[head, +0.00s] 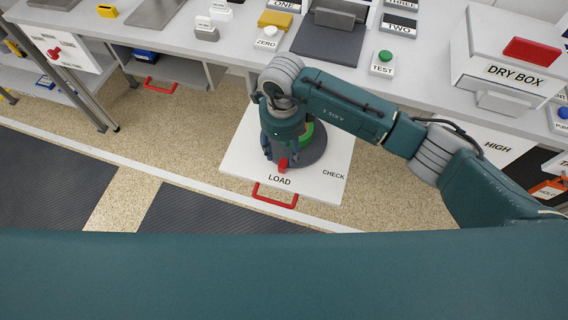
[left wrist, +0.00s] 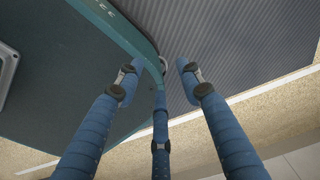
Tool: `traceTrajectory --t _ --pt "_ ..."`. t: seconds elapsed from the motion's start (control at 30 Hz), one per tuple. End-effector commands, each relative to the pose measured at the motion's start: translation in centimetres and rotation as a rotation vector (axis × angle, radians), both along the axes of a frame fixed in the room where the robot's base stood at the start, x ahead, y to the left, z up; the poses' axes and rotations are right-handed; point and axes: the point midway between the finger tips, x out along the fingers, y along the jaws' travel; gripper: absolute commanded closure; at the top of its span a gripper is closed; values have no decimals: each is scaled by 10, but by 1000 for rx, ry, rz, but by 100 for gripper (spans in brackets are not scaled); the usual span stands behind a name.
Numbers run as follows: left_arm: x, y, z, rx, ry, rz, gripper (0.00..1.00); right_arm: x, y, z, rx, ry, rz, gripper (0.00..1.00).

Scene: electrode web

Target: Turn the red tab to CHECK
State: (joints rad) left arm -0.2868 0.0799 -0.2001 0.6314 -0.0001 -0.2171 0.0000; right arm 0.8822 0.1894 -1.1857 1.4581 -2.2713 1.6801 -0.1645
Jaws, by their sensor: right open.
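A small red tab (head: 283,165) sits at the front edge of a dark grey round disk (head: 316,154), beside the word LOAD on a white board (head: 235,165). The word CHECK (head: 333,175) is printed farther right on the board. A green part (head: 307,134) shows on the disk, partly hidden by my right arm. My right gripper (head: 281,156) points down over the disk, open, with its fingers close behind the tab; I cannot tell whether they touch it. My left gripper (left wrist: 160,75) shows in the left wrist view, fingers spread and empty.
A red handle (head: 275,196) sticks out from the board's front. Behind is a grey bench with a TEST button block (head: 382,63), a ZERO block (head: 267,38) and a DRY BOX (head: 510,65). Speckled floor (head: 190,120) is open left of the board.

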Motion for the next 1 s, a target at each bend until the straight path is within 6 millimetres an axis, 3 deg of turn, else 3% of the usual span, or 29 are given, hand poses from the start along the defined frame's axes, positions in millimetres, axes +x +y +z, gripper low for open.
traceTrajectory --t 0.03,0.1,0.3,0.7,0.9,0.93,1.0 --pt "-1 -1 -13 -2 1 1 63 -1 0 -17 1 3 -1 55" --pt "-4 -2 -21 -2 7 2 63 -1 0 -29 1 2 -2 55" --pt "-21 -1 -35 0 31 2 63 0 1 -51 2 0 -1 55" --pt "-24 1 -37 2 35 1 63 0 0 -55 2 -1 -1 55" --pt "-18 2 -36 4 26 0 63 0 0 -55 2 0 -1 95" --pt "-17 2 -36 3 24 0 63 0 1 -55 2 0 -1 100" --pt "-15 2 -36 3 22 0 63 0 1 -55 2 0 -1 100"
